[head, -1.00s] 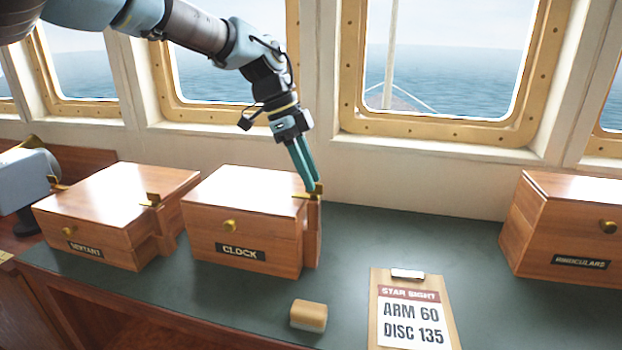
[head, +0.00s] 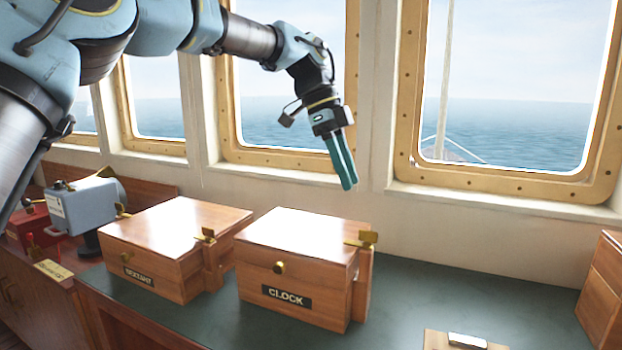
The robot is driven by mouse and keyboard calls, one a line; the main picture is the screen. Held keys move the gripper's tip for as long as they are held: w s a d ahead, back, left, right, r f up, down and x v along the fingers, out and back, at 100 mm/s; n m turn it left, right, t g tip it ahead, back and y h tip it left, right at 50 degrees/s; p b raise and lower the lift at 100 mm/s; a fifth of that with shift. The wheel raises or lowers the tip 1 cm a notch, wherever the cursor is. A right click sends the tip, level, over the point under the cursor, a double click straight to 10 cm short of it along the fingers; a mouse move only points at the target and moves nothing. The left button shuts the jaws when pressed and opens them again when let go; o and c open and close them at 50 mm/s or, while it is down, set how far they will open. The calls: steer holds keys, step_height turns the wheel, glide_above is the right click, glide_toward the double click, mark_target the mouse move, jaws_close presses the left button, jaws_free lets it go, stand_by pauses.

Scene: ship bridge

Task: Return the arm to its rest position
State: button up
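My gripper (head: 349,187) is raised in front of the wall between two windows, above the right rear of the clock box. Its two teal fingers point down and lie close together, with nothing seen between them. I cannot tell whether a small gap is left. The wooden clock box (head: 293,238) stands closed on the green counter, with a brass latch (head: 362,240) at its right side. The fingertips are apart from the latch and above it. My arm reaches in from the upper left.
The wooden sextant box (head: 150,262) stands left of the clock box. A blue-grey device (head: 85,207) and a red box (head: 28,225) are further left. A clipboard (head: 440,340) shows at the bottom edge. Another wooden box (head: 602,290) is at the right. The green counter (head: 450,295) between is clear.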

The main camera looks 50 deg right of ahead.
steer(key=w+a+f+n+t, duration=0.1)
steer(key=w+a+f+n, duration=0.1)
steer(key=w+a+n, duration=0.1)
steer(key=w+a+f+n, duration=0.2)
steer(key=w+a+f, duration=0.1)
steer(key=w, duration=0.3)
steer(key=w+a+f+n+t, duration=0.1)
steer(key=w+a+f+n, duration=0.1)
steer(key=w+a, duration=0.3)
steer(key=shift+a+f+n+t, duration=0.2)
steer(key=shift+a+n+t, duration=0.1)
steer(key=shift+n, duration=0.5)
steer(key=w+a+f+n+t, duration=0.1)
steer(key=w+a+f+n, duration=0.3)
steer(key=a, duration=0.6)
steer(key=w+a+f+n+t, duration=0.1)
steer(key=w+a+f+n, duration=0.1)
steer(key=a+n, duration=0.6)
steer(key=w+a+f+n+t, duration=0.1)
steer(key=w+a+f+n, duration=0.2)
steer(key=a, duration=1)
steer(key=s+a+f+n, duration=0.1)
steer(key=s+a+n, duration=0.1)
steer(key=a+n, duration=0.2)
steer(key=s+a+f+n+y, duration=0.1)
steer(key=s+a+f+n, duration=0.1)
steer(key=a, duration=0.7)
steer(key=shift+s+a+n, duration=0.2)
steer(key=shift+s+n, duration=0.5)
steer(key=shift+n, duration=0.2)
